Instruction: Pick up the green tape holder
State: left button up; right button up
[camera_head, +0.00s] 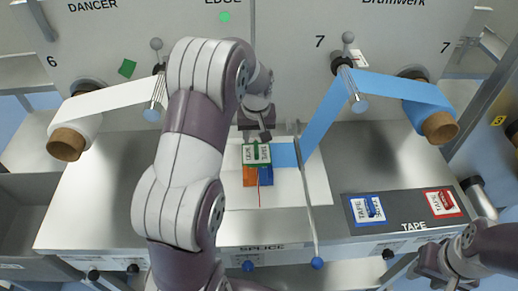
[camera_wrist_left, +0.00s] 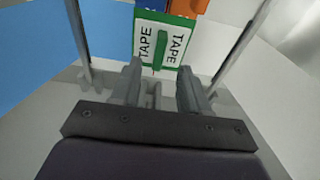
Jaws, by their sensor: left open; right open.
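The green tape holder (camera_head: 257,154) has a white face with TAPE printed on both sides of a raised green bar. It rests on the splice area in the middle of the bench, next to orange and blue pieces. It also shows at the top of the left wrist view (camera_wrist_left: 145,38). My left gripper (camera_head: 258,133) is at the holder's far edge, its fingers (camera_wrist_left: 160,85) apart with the green bar lined up between them. Nothing is held; whether the fingers touch the holder I cannot tell. My right gripper (camera_head: 440,276) is at the lower right, away from the holder.
An orange piece (camera_head: 250,177) and a blue piece (camera_head: 266,181) lie at the holder's near side. A blue web (camera_head: 328,118) slopes down to the splice area. A dark tray (camera_head: 400,219) carries blue and red tape holders.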

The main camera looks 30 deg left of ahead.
aim_at(256, 147)
pick_arm(q)
jog(key=f, duration=0.3)
jog(key=f+p, duration=0.1)
jog(key=f, duration=0.1)
jog(key=shift+w+a, duration=0.25)
jog(key=shift+w, duration=0.1)
jog(key=shift+w+f, duration=0.1)
jog(key=shift+f, duration=0.2)
jog(key=shift+w+f, duration=0.1)
jog(key=shift+f, duration=0.05)
grip_shut()
notch_tip(256, 147, up, 4)
jog(key=shift+d+r+b, duration=0.15)
jog(key=shift+r+b, duration=0.05)
jog(key=shift+b, duration=0.3)
jog(key=d+r+b, duration=0.1)
jog(key=d+r, duration=0.6)
jog(key=d, duration=0.4)
jog(key=shift+d, duration=0.2)
